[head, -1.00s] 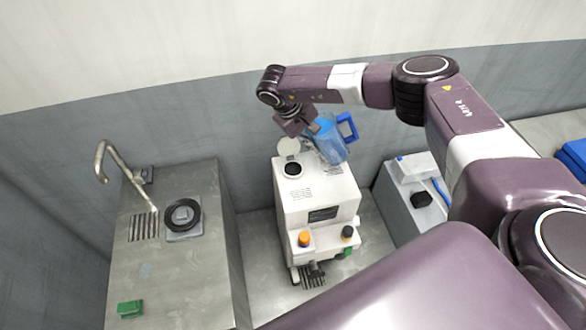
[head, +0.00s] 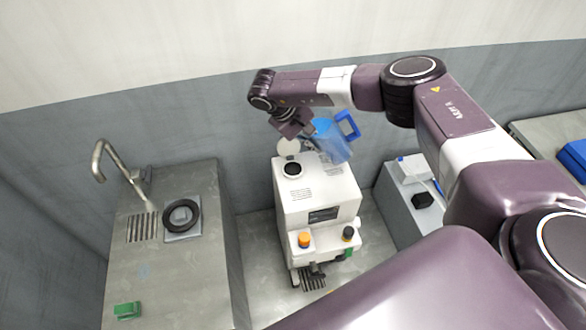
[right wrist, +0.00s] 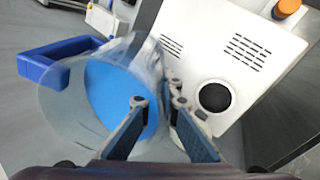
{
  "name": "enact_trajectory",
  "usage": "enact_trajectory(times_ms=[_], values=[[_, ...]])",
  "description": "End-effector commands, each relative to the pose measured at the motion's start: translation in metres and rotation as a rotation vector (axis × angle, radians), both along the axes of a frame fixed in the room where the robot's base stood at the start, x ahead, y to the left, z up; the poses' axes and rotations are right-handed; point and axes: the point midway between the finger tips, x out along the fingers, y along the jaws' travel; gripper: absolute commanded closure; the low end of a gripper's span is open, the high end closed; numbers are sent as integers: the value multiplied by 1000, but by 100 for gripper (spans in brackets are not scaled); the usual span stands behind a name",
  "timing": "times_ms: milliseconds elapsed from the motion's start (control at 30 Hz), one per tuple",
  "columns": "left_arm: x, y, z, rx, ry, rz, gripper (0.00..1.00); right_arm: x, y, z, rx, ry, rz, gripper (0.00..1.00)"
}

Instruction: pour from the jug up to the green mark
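The clear jug (head: 336,149) has a blue handle (head: 348,125) and blue liquid inside. It is tilted above the back of the white machine (head: 318,195). My right gripper (head: 307,131) is shut on the jug's wall. In the right wrist view, one finger shows against the blue liquid and the other on the far side of the wall of the jug (right wrist: 68,110). The machine has a round dark opening (head: 292,169) with its pale lid (head: 288,147) raised; the opening (right wrist: 214,97) lies beside the fingers. No pouring stream shows. I cannot make out a green mark on a level scale. My left gripper is out of view.
A metal bench (head: 170,265) at the left has a curved tap, a black ring (head: 181,215) and a green block (head: 127,310). Orange and black knobs are on the machine's front. A grey cabinet (head: 398,200) with a white box stands right of it.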

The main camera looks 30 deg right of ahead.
Motion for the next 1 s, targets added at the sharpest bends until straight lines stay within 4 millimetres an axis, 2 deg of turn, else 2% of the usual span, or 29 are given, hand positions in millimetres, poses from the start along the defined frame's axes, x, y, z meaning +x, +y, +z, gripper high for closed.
enact_trajectory(times_ms=[433, 1000], values=[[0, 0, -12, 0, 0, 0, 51, 0, -5, -3, -83, 18, 0, 100], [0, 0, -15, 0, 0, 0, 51, -1, -5, -4, -102, 24, 0, 100]])
